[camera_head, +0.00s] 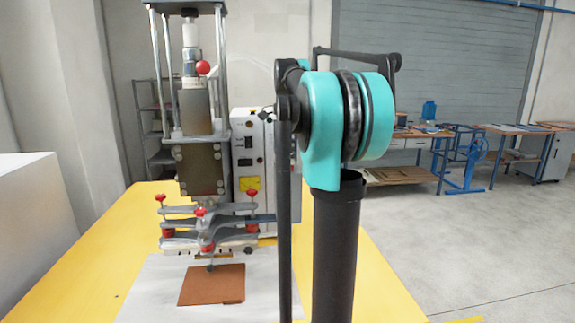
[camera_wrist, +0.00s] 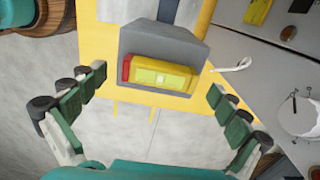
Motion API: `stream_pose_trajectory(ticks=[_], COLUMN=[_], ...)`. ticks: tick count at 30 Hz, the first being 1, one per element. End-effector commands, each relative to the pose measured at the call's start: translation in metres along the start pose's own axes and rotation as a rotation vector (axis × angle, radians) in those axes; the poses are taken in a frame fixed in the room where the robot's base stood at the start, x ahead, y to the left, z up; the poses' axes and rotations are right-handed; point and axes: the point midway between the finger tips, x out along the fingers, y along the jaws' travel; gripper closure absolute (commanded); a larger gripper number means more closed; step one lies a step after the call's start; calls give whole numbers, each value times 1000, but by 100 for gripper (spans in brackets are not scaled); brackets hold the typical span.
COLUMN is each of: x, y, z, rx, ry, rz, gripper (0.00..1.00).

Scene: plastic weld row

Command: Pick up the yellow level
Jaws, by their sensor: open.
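The yellow level (camera_wrist: 160,75) shows in the wrist view as a short yellow block with a red end at its left. It lies on a grey block-like holder (camera_wrist: 165,42) near the edge of a yellow surface. My gripper (camera_wrist: 158,100) is open, with its green-padded fingers spread wide to the left and right of the level. In the head view, neither the level nor my gripper shows; my teal and black arm covers the middle.
A press machine (camera_head: 200,130) stands on the yellow table (camera_head: 75,285), with a brown plate (camera_head: 212,284) below it. Workbenches (camera_head: 440,140) stand far back right, beyond open floor. In the wrist view, a grey surface (camera_wrist: 240,60) with other items lies at right and a brown round container (camera_wrist: 60,15) at upper left.

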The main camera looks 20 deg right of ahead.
Motion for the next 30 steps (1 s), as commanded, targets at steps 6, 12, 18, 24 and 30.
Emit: stream_pose_trajectory(ticks=[6,12,18,24,30], x=[0,0,0,-4,-23], y=[0,0,0,0,0], z=[0,0,0,0,0], rx=[0,0,0,0,0], ry=[0,0,0,0,0], rz=[0,0,0,0,0], gripper=[22,47,58,58,58])
